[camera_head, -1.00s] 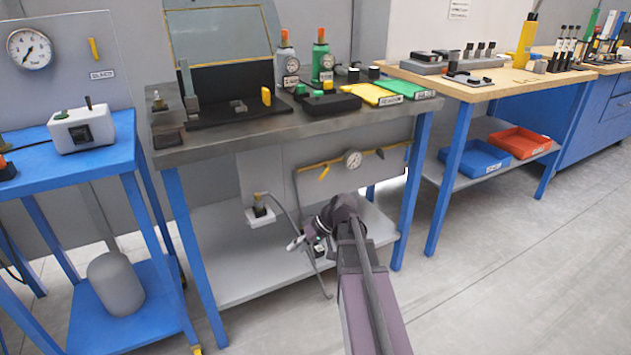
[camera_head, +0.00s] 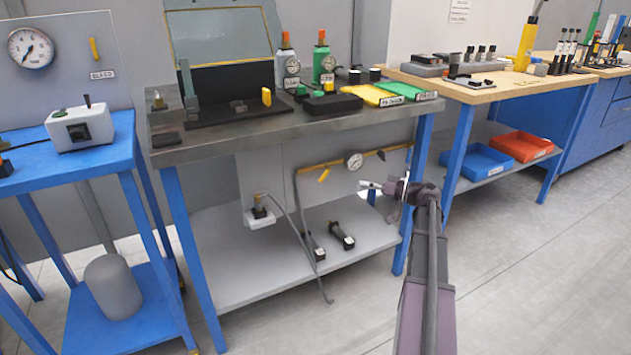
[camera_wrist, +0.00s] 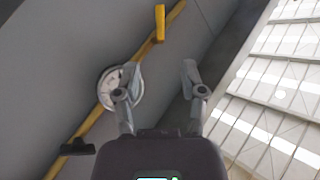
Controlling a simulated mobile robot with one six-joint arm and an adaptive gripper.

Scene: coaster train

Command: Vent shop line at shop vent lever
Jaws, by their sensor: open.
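A yellow pipe (camera_head: 310,166) runs along the panel under the dark-topped bench. It carries a yellow lever (camera_head: 323,175), a round white gauge (camera_head: 353,162) and a black handle (camera_head: 381,155). No readable label shows which one is the shop vent lever. My gripper (camera_head: 366,186) is open and empty, just below and right of the gauge in the head view. In the wrist view, the yellow lever (camera_wrist: 160,22) is beyond the open fingers (camera_wrist: 160,80). The left finger partly covers the gauge (camera_wrist: 112,95), and the black handle (camera_wrist: 77,147) is at lower left.
The bench's grey lower shelf (camera_head: 250,270) holds two black fittings (camera_head: 342,235). A grey hose (camera_head: 300,235) hangs from the pipe past the shelf. A bench leg (camera_head: 408,225) stands close to my arm. A blue cart (camera_head: 60,160) is at left. Open floor lies in front.

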